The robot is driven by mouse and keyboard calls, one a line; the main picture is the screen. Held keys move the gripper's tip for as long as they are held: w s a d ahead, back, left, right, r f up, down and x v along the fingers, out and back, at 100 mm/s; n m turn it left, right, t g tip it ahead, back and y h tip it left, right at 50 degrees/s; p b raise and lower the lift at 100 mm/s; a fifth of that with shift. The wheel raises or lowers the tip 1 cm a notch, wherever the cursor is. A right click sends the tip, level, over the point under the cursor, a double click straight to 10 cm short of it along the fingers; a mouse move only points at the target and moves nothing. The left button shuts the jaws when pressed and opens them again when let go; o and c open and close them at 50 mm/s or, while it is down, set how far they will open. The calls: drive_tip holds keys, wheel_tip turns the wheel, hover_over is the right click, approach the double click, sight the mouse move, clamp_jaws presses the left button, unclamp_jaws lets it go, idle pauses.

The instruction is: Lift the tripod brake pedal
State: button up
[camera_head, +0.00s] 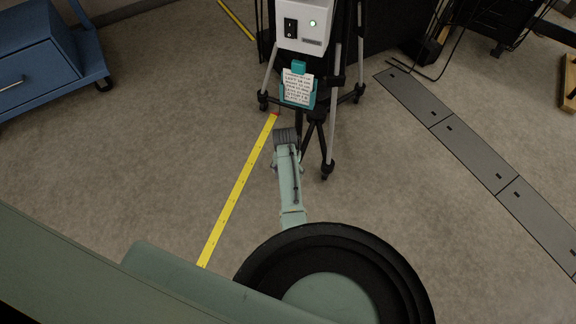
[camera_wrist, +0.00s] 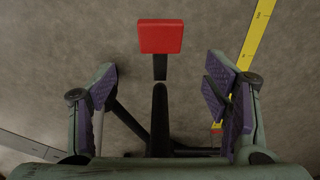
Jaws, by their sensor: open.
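The brake pedal (camera_wrist: 161,38) is a red block on a thin black bar, seen in the upper middle of the wrist view. Its black bar runs down between my fingers toward the tripod's dark legs. My gripper (camera_wrist: 161,88) is open, with a purple-padded finger on each side of the bar and the red block beyond the fingertips. Nothing is clamped between them. In the head view, my gripper (camera_head: 287,134) is low beside the black wheeled tripod (camera_head: 318,122). I cannot make out the pedal there, as my arm likely covers it.
The tripod carries a white box (camera_head: 303,30) with a switch and green light, and a note card (camera_head: 298,88) in a teal holder. Yellow tape (camera_head: 238,190) lies on the floor. A blue cabinet (camera_head: 40,62) stands left. Grey cable-cover strips (camera_head: 475,150) cross the right floor.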

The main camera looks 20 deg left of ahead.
drive_tip(key=r, duration=0.3)
drive_tip(key=shift+s+r, duration=0.25)
drive_tip(key=shift+r, duration=0.05)
idle(1.1)
